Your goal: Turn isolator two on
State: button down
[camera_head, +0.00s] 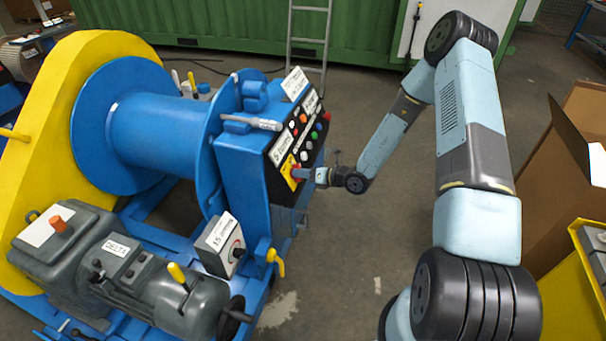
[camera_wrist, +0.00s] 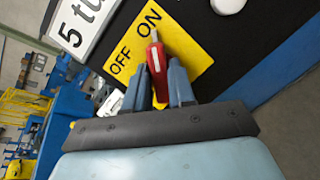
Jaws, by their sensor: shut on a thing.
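A red switch handle (camera_wrist: 157,70) sits on a yellow plate (camera_wrist: 188,50) marked OFF and ON in the wrist view. My gripper (camera_wrist: 160,85) is shut on this red handle, one blue finger on each side. The handle's upper end, with a pale mark, lies just below the word ON and to the right of OFF. A white label (camera_wrist: 78,28) beside the plate reads "5 tu" and is cut off, so I cannot tell the isolator number. In the head view my gripper (camera_head: 312,175) is at the yellow plate (camera_head: 288,172) on the lower part of the black control panel.
The panel carries several buttons (camera_head: 303,118) above the plate. A grey box (camera_head: 220,243) with a black knob stands at the front of the blue winch frame. A yellow lever (camera_head: 276,262) sticks out below. Open floor lies right of the panel, with cardboard boxes (camera_head: 562,190) farther right.

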jog(key=shift+m, duration=0.6)
jog(key=shift+w, duration=0.1)
jog(key=shift+d, duration=0.1)
jog(key=c, duration=1)
grip_release()
jog(key=shift+c, duration=0.2)
jog(key=v, duration=1.3)
jog(key=shift+s+d, duration=0.15)
jog(key=shift+s, duration=0.2)
jog(key=shift+r, duration=0.2)
